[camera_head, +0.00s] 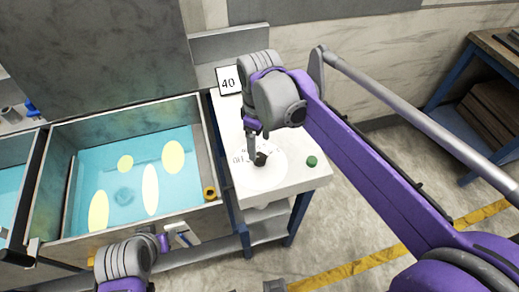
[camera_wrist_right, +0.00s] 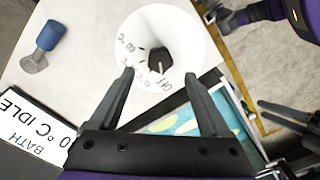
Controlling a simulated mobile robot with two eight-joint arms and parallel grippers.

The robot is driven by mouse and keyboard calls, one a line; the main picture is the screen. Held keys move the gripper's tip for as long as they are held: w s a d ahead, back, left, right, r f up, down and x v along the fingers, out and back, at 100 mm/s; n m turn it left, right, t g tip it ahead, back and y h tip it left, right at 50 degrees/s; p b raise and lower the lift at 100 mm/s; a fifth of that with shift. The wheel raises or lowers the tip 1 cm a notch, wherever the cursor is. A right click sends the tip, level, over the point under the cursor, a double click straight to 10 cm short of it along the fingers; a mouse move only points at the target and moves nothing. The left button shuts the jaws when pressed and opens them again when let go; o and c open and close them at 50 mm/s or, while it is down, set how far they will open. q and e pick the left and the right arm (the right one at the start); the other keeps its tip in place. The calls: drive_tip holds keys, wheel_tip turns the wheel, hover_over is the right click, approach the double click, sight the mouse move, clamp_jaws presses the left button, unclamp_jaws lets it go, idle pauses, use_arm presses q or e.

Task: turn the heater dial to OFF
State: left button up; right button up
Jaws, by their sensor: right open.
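The heater dial is a small black knob (camera_head: 262,158) on a round white plate (camera_head: 262,177) on the white table. In the right wrist view the knob (camera_wrist_right: 155,62) shows with lettering around it; I cannot read its setting. My right gripper (camera_head: 252,155) points down at the dial, open. In the wrist view its fingertips (camera_wrist_right: 159,76) lie on either side of the knob's near edge, with nothing gripped; I cannot tell whether they touch it.
A tank (camera_head: 160,218) of blue liquid with yellow ovals adjoins the white table on the left. A "40" display (camera_head: 228,80) stands at the table's back. A green-topped item (camera_head: 311,161) stands at the right. A yellow-black knob (camera_head: 209,193) is on the tank's corner.

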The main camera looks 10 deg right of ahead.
sight(259, 157)
wheel_tip(259, 157, up, 5)
drive_tip(key=shift+r, duration=0.1)
idle(0.6)
